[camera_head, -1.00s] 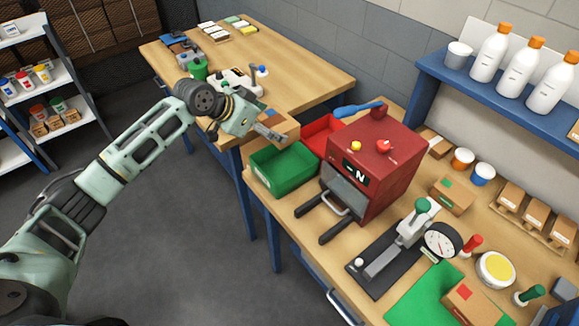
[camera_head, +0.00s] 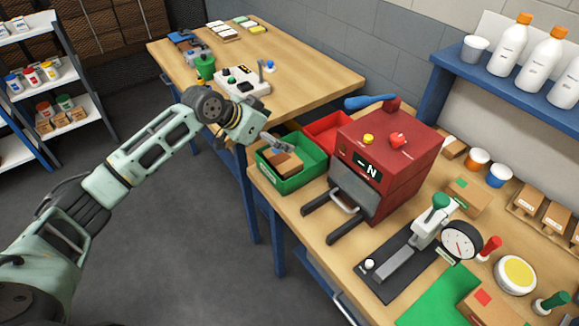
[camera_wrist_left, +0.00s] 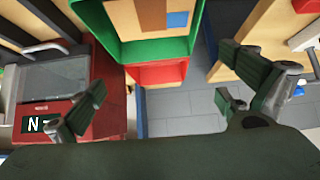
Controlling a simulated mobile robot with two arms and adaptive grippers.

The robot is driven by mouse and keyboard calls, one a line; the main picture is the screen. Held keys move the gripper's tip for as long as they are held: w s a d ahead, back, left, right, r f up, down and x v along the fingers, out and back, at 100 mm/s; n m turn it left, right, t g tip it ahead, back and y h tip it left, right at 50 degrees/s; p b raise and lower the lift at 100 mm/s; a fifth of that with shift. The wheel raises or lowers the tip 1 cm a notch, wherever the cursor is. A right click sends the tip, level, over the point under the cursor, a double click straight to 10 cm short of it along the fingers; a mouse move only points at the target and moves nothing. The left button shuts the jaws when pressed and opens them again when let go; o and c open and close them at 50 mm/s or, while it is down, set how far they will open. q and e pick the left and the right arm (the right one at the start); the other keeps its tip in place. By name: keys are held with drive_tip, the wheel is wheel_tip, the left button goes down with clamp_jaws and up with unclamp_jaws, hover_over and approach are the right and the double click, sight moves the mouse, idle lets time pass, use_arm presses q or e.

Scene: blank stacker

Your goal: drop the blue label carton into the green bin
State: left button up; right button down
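The blue label carton (camera_head: 284,163) is brown and lies inside the green bin (camera_head: 295,184) on the workbench. In the left wrist view the carton (camera_wrist_left: 150,15) shows its blue label (camera_wrist_left: 178,19) between the bin's green walls (camera_wrist_left: 152,49). My left gripper (camera_head: 277,142) is just above the bin's back left side. Whether the carton lies fully flat is hard to tell. My right gripper is out of view.
A red bin (camera_head: 325,129) stands right behind the green one. A red machine (camera_head: 390,160) with a handle stands close on the right. Beyond it are a press with a dial (camera_head: 460,242) and a green mat (camera_head: 435,300). A second table (camera_head: 310,80) stands behind.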

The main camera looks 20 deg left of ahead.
use_arm(q)
drive_tip(key=shift+s, duration=0.1)
drive_tip(key=v, duration=1.2)
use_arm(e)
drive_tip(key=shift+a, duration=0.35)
